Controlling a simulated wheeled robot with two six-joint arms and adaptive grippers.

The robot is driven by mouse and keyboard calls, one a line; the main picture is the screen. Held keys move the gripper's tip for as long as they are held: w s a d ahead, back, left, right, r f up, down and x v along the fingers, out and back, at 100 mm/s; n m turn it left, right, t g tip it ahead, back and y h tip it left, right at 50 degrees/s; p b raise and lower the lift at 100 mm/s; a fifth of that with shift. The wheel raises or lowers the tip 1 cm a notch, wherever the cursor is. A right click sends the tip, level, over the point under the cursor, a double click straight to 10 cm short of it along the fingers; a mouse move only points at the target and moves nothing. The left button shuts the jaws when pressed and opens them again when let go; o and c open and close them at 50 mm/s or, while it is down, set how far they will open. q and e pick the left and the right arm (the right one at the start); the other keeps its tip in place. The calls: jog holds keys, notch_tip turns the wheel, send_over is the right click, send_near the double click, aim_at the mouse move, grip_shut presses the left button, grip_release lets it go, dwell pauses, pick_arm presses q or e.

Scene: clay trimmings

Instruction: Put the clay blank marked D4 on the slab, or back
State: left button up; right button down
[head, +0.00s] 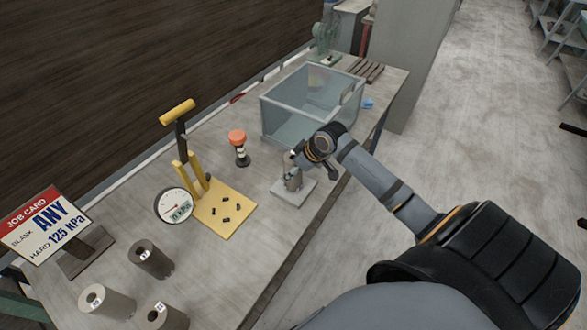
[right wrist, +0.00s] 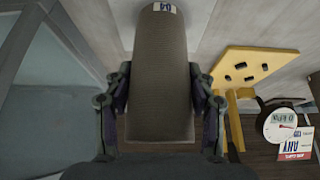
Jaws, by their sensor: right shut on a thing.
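My right gripper (head: 298,160) is shut on a grey-brown clay cylinder (head: 293,180). In the right wrist view this blank (right wrist: 158,75) fills the middle between the two fingers, and a white label (right wrist: 164,8) that seems to read D4 shows at its far end. In the head view the blank is upright over a pale grey square slab (head: 306,194). I cannot tell whether its bottom touches the slab. My left gripper is not in view.
Several labelled clay cylinders (head: 150,258) stand at the front left by a job card (head: 45,225) reading ANY, 125 kPa. A yellow press (head: 232,212) with a gauge (head: 174,206), a red-topped tool (head: 238,142) and a clear bin (head: 288,118) stand nearby.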

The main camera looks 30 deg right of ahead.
jog(key=shift+c, duration=2.3)
grip_release()
jog(key=shift+r, duration=0.1)
jog(key=p+v, duration=0.6)
jog(key=v, duration=0.6)
jog(key=shift+p, duration=0.3)
